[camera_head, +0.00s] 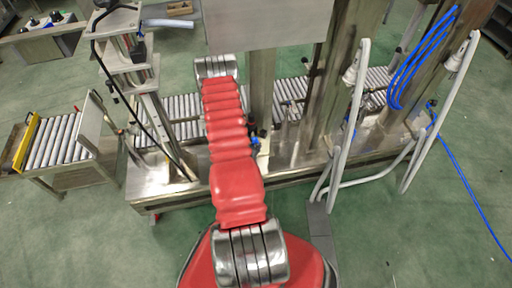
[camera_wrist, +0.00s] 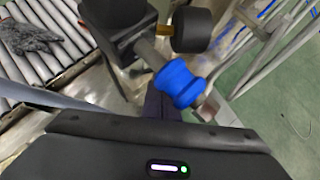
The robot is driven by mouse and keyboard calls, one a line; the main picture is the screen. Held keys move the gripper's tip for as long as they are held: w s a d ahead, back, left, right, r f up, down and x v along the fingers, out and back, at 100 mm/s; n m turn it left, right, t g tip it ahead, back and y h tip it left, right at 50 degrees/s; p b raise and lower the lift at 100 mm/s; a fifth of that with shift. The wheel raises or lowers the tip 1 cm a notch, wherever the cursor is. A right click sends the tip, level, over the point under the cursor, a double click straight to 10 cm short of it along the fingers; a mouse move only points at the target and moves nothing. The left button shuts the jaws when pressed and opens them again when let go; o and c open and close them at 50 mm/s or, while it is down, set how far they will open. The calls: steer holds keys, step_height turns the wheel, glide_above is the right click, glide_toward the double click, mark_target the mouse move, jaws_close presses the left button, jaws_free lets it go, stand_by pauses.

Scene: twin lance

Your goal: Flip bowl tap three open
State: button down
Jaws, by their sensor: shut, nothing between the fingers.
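In the wrist view a tap or fitting with a bright blue collar (camera_wrist: 179,82) sits on a metal pipe. A black cylinder (camera_wrist: 193,29) with a brass stem and a black block (camera_wrist: 115,18) are beside it. I cannot tell which is bowl tap three or how its handle is set. My gripper (camera_wrist: 159,101) shows as narrow dark fingers, shut and empty, just below the blue collar; I cannot tell whether they touch it. In the head view small black and blue fittings (camera_head: 254,142) show right of my red arm, which hides my gripper there.
A roller conveyor (camera_head: 182,108) runs behind the steel frame. A grey glove (camera_wrist: 34,38) lies on rollers in the wrist view. A pale tubular frame (camera_head: 345,130) and blue hoses (camera_head: 418,62) stand right.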

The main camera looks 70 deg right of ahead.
steer(key=shift+w, duration=0.1)
stand_by(0.3)
steer(key=shift+w+a, duration=0.25)
steer(key=shift+w, duration=0.45)
steer(key=s+a+r, duration=0.1)
steer(key=a+r, duration=0.6)
steer(key=a, duration=0.4)
steer(key=shift+s, duration=0.25)
stand_by(0.6)
